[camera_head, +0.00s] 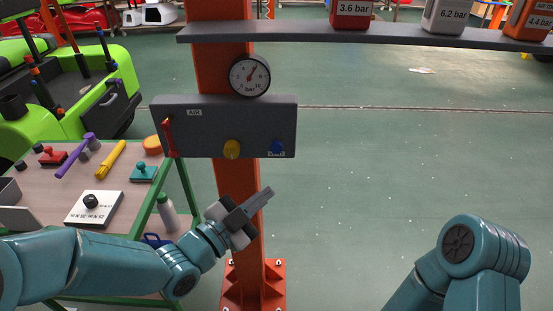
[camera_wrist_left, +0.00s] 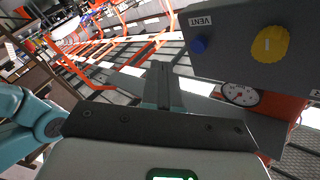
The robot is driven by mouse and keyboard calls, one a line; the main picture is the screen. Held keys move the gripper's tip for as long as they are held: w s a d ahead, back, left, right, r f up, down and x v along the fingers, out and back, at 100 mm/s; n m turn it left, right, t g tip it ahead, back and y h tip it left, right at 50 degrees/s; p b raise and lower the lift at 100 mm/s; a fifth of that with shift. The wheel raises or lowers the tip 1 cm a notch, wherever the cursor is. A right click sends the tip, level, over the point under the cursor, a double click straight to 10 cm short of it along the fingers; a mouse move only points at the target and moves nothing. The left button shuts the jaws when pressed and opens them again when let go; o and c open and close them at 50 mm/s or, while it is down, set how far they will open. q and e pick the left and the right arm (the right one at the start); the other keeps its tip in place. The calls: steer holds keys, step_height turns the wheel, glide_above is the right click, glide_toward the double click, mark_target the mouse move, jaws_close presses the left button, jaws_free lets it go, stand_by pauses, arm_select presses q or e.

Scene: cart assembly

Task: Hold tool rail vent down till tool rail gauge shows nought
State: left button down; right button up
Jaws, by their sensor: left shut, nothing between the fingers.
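The dark grey AIR panel (camera_head: 215,112) is fixed to an orange post. The blue vent button (camera_head: 277,147) is at its lower right; in the left wrist view the button (camera_wrist_left: 199,45) has a VENT label beside it. The round white gauge (camera_head: 249,75), marked bar, sits above the panel; its red needle points up and slightly right. The gauge also shows in the left wrist view (camera_wrist_left: 240,94). My left gripper (camera_head: 267,191) is shut and empty, below the panel and apart from the button. My right arm shows at lower right; its gripper is out of view.
A yellow knob (camera_head: 231,149) and a red lever (camera_head: 168,137) are on the same panel. A grey shelf (camera_head: 300,34) with pressure-labelled blocks crosses above. A table (camera_head: 133,181) with tools stands left, near a green cart (camera_head: 75,95). Floor right of the post is clear.

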mark_target(276, 147)
arm_select(q)
steer(key=shift+m+h, duration=0.7)
steer(key=r, duration=0.1)
steer(key=s+d+r, duration=0.1)
steer(key=d+r+b, duration=0.1)
steer(key=shift+s+r, duration=0.25)
steer(key=shift+s, duration=0.1)
arm_select(e)
step_height(276, 147, down, 2)
arm_select(q)
steer(key=shift+w, duration=0.1)
arm_select(e)
steer(key=shift+r, duration=0.1)
arm_select(q)
steer(key=w+p, duration=0.2)
steer(key=w, duration=0.6)
steer(key=shift+w, duration=0.35)
arm_select(e)
steer(key=shift+r, duration=1.15)
arm_select(q)
steer(key=shift+f, duration=0.1)
